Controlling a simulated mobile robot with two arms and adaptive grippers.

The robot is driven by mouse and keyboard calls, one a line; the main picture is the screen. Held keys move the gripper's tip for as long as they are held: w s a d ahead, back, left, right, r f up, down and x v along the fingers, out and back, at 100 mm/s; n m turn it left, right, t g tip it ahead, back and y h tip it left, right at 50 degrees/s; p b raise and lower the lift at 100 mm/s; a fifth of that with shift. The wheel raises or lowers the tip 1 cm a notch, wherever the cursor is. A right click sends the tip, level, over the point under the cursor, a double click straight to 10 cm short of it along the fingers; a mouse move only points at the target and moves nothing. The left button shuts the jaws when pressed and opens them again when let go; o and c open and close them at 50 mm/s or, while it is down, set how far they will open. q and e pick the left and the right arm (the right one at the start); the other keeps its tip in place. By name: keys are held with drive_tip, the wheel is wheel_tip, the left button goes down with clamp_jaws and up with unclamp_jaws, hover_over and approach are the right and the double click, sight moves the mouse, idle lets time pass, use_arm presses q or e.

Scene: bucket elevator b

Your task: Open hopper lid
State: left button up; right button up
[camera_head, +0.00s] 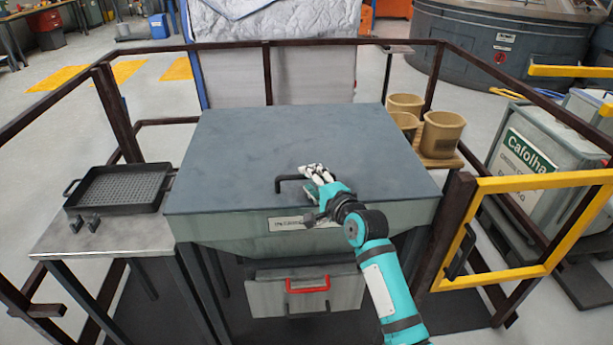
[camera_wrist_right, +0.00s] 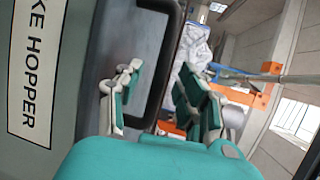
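The hopper lid (camera_head: 270,135) is a wide, flat grey panel lying shut on the hopper (camera_head: 330,238). A black bar handle (camera_head: 284,183) stands at its front edge; its right part is hidden behind my gripper. My right gripper (camera_head: 317,174) is at the handle's right part. In the right wrist view the handle (camera_wrist_right: 166,75) runs between the two teal-padded fingers of the gripper (camera_wrist_right: 160,76). The fingers are apart, with gaps to the bar; I cannot tell how deep the bar sits between them. A label reading "KE HOPPER" (camera_wrist_right: 37,70) shows there. My left gripper is not in view.
A side table (camera_head: 100,245) with a black perforated tray (camera_head: 118,188) stands left. Tan buckets (camera_head: 442,134) stand on a shelf at the right. Dark railings (camera_head: 267,73) surround the hopper, with a yellow gate (camera_head: 540,181) at right. A red-handled drawer (camera_head: 308,290) is below.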

drive_tip(key=shift+x, duration=1.25)
drive_tip(key=shift+c, duration=0.3)
clamp_jaws()
